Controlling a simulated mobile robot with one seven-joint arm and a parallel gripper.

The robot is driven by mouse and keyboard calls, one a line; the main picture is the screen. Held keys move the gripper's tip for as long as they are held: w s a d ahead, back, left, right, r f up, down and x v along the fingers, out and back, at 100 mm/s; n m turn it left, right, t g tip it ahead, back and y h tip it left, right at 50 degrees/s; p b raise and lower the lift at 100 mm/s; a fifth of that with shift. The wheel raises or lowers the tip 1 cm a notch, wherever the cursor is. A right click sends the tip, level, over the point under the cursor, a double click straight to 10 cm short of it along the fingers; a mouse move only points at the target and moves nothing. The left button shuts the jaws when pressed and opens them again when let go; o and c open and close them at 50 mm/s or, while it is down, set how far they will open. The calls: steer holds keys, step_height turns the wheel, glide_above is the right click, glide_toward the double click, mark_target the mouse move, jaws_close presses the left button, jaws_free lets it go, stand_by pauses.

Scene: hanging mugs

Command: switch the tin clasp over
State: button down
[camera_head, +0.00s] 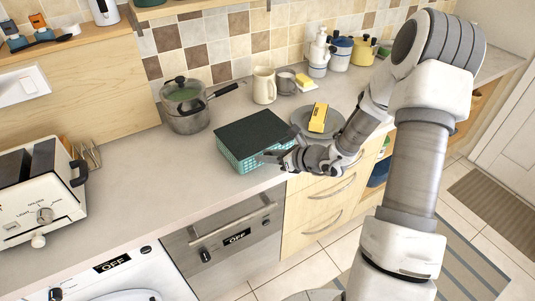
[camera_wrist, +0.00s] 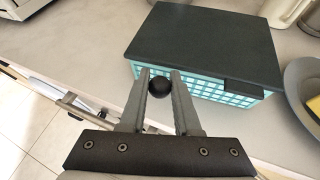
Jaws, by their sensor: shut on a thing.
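The tin is a teal lattice-sided box with a flat dark lid (camera_head: 254,130) on the counter. In the wrist view its lid (camera_wrist: 205,42) is closed and fills the upper middle, with the teal front side (camera_wrist: 215,90) below. A dark block (camera_wrist: 243,89) sticks out at the lid's front edge, toward the right. My gripper (camera_head: 266,157) is at the tin's front. In the wrist view my gripper (camera_wrist: 160,76) is shut on a round black knob (camera_wrist: 159,87) in front of the tin's left part. The fingers hide how the knob joins the tin.
A grey plate (camera_head: 303,124) with a yellow block (camera_head: 318,117) is right of the tin. A lidded pot (camera_head: 185,107), a cream pitcher (camera_head: 264,86) and a grey mug (camera_head: 285,82) stand behind. A toaster (camera_head: 38,190) is at left. The counter between toaster and tin is clear.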

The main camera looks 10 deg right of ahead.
steer(key=shift+d+f, duration=0.1)
steer(key=c, duration=0.6)
jaws_free()
steer(key=v, duration=1.7)
steer(key=shift+s, duration=0.2)
